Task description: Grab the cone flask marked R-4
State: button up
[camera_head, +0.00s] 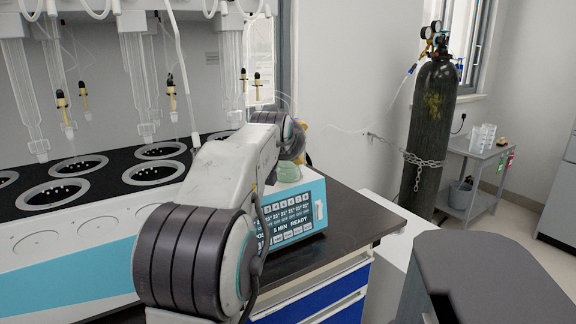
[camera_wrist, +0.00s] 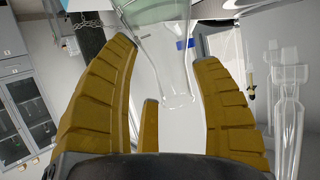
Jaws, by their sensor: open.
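A clear conical glass flask (camera_wrist: 165,55) with pale green contents shows between my fingers in the wrist view, its neck toward the bottom of the picture. No R-4 mark is readable on it. My gripper (camera_wrist: 163,52) is open, its yellow-brown fingers on either side of the flask's neck and apart from it. In the head view, a greenish flask (camera_head: 288,172) shows just past my arm, at the right end of the distiller. My arm hides part of it and most of my gripper. I cannot tell for certain that both views show the same flask.
The distiller (camera_head: 90,235) has several round heating wells and hanging glass tubes to the left. A chained gas cylinder (camera_head: 428,135) and a grey side table (camera_head: 478,150) with glassware stand farther right.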

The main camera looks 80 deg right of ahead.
jog(key=shift+f, duration=0.1)
jog(key=c, duration=1.1)
jog(key=shift+r, duration=0.2)
